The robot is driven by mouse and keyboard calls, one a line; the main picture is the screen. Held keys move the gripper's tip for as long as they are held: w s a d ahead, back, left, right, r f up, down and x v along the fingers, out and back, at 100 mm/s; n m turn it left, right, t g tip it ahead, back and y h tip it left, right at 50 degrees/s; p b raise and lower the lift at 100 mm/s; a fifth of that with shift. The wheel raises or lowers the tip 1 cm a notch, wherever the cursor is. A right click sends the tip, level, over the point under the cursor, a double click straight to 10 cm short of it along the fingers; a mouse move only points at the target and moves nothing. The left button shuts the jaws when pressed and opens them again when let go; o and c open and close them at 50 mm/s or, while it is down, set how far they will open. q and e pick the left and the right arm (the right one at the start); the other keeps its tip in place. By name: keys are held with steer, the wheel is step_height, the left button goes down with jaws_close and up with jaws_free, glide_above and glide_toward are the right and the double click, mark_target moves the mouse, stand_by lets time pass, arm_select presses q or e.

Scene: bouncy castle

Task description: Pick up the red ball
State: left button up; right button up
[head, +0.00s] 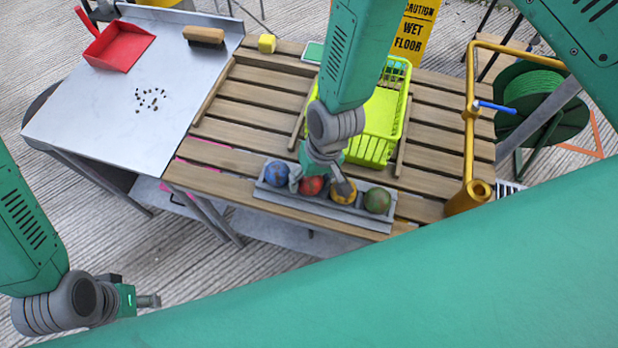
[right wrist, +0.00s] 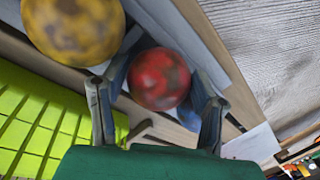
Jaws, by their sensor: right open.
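The red ball (head: 311,186) sits in a grey tray (head: 330,212) on the slatted wooden table, between a blue ball (head: 276,173) and a yellow ball (head: 343,192). A green ball (head: 377,200) is at the tray's right end. My right gripper (head: 322,185) is over the red ball, pointing down. In the right wrist view the red ball (right wrist: 159,79) lies between and just beyond the open fingers (right wrist: 157,112); I cannot tell if they touch it. The yellow ball (right wrist: 74,28) is at upper left. My left gripper (head: 148,301) is at lower left, away from the table; its fingers are unclear.
A lime basket (head: 378,150) stands behind the tray. A yellow pipe frame (head: 470,110) and a hose reel (head: 540,100) are at right. A metal table (head: 110,110) at left holds a red dustpan (head: 118,45), a brush (head: 204,36) and dark crumbs.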

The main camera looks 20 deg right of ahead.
steer(key=c, duration=0.6)
steer(key=shift+r, duration=0.2)
